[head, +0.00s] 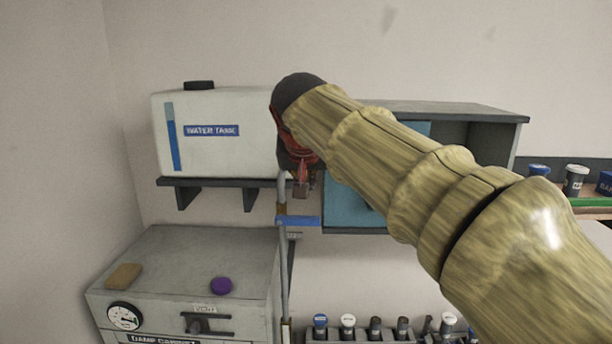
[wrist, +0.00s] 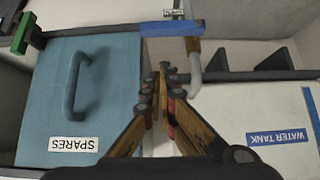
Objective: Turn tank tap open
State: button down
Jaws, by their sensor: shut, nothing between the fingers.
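The white water tank (head: 225,145) sits on a wall shelf, and its blue label shows in the wrist view (wrist: 276,137). A grey pipe (head: 284,262) runs down from beside the tank. The tap's blue lever (head: 300,221) lies level across this pipe, sticking out to the right; it also shows in the wrist view (wrist: 172,28). My gripper (head: 302,190) is shut and empty, just above the lever in the head view. In the wrist view its closed fingertips (wrist: 166,74) appear apart from the lever. My wrist hides the tank's right end.
A wall cabinet with a blue door (wrist: 105,95) marked SPARES stands right beside the pipe. Several capped bottles (head: 348,326) stand in a rack below.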

send_over(307, 219)
notch_tip(307, 219, down, 5)
jog(key=shift+s+f+p, duration=0.15)
jog(key=shift+f+p, duration=0.15)
jog(key=shift+f, duration=0.55)
jog(key=shift+f, duration=0.1)
jog(key=shift+d+f+y+b, duration=0.1)
jog(key=shift+d+y+b, duration=0.1)
jog(key=shift+y+b, duration=0.25)
